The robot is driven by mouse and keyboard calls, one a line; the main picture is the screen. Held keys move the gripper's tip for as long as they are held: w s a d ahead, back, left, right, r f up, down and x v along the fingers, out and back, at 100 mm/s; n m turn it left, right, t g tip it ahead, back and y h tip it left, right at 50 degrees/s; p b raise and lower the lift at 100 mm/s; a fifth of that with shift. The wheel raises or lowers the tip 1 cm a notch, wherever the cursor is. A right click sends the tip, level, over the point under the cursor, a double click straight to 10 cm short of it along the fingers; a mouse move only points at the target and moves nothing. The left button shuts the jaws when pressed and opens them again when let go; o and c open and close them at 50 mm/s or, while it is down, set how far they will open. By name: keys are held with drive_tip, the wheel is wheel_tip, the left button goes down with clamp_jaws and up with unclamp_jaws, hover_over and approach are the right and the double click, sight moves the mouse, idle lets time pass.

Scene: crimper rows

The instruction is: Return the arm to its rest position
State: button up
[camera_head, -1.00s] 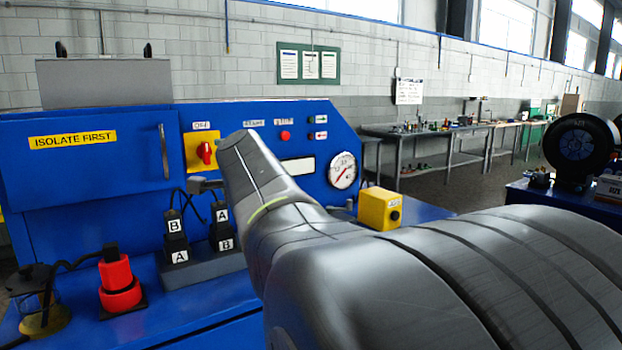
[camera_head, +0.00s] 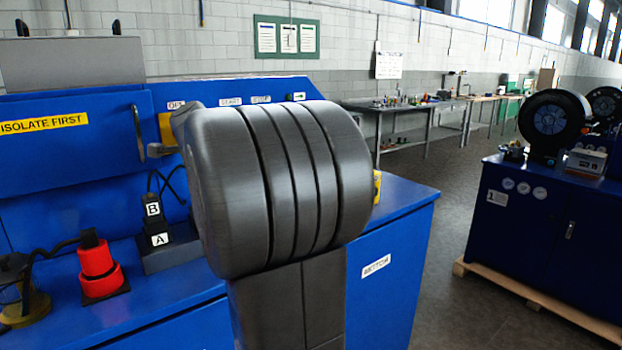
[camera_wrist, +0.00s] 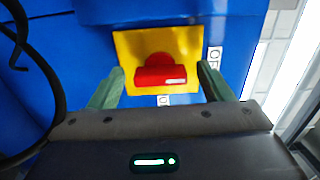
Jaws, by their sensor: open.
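My gripper (camera_wrist: 160,82) shows in the wrist view with its two green fingers spread apart and nothing held between them. Beyond the fingertips is a red rotary switch (camera_wrist: 160,76) on a yellow plate (camera_wrist: 126,44), on the blue machine front. The switch appears between the fingers; I cannot tell how far off it is or whether they touch. Its bar runs level in the wrist view. A label (camera_wrist: 215,57) is to its right and another (camera_wrist: 163,100) below. In the head view my arm covers the switch, leaving only a strip of the yellow plate (camera_head: 167,128).
The blue machine (camera_head: 60,165) carries a red-and-black cone-like part (camera_head: 97,265) and black blocks marked A and B (camera_head: 153,222) on its ledge. A dark cable (camera_wrist: 48,70) curves at the wrist view's left. Open floor (camera_head: 440,230) separates another blue cabinet (camera_head: 520,225) at right.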

drive_tip(key=shift+w+a, duration=0.1)
idle(0.3)
drive_tip(key=b+v, duration=0.2)
drive_tip(key=v, duration=1.2)
drive_tip(key=w+a+m+p, duration=0.8)
drive_tip(key=w+m+p, duration=0.3)
drive_tip(key=m+p, duration=0.3)
drive_tip(key=m, duration=0.3)
drive_tip(key=shift+w+r+m+p, duration=0.2)
drive_tip(key=shift+r+m+p, duration=0.1)
drive_tip(key=shift+p, duration=0.1)
drive_tip(key=shift+f, duration=0.2)
idle(0.4)
